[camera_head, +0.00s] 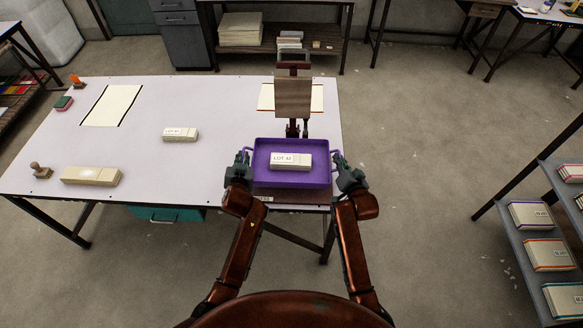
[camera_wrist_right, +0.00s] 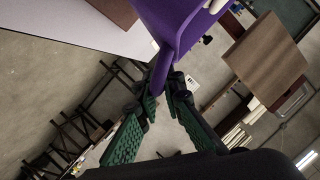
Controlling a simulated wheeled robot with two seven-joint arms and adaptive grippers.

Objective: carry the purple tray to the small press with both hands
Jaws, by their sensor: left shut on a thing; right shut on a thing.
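The purple tray (camera_head: 262,180) is at the right front part of the table, close to its front edge, with a packet labelled LOT (camera_head: 291,161) lying in it. My left gripper (camera_head: 245,156) is shut on the tray's left handle. My right gripper (camera_head: 338,160) is shut on its right handle. In the right wrist view the fingers (camera_wrist_right: 162,92) close on a purple part of the tray (camera_wrist_right: 182,30). The small press (camera_head: 293,98) stands just behind the tray on the table. I cannot tell whether the tray touches the table.
On the white table (camera_head: 220,108) lie another labelled packet (camera_head: 180,134), a cream block (camera_head: 91,176), a stamp (camera_head: 41,170) and a sheet (camera_head: 112,105). A brown board (camera_head: 308,195) shows under the tray's front. A shelf with packets (camera_head: 535,217) stands at right.

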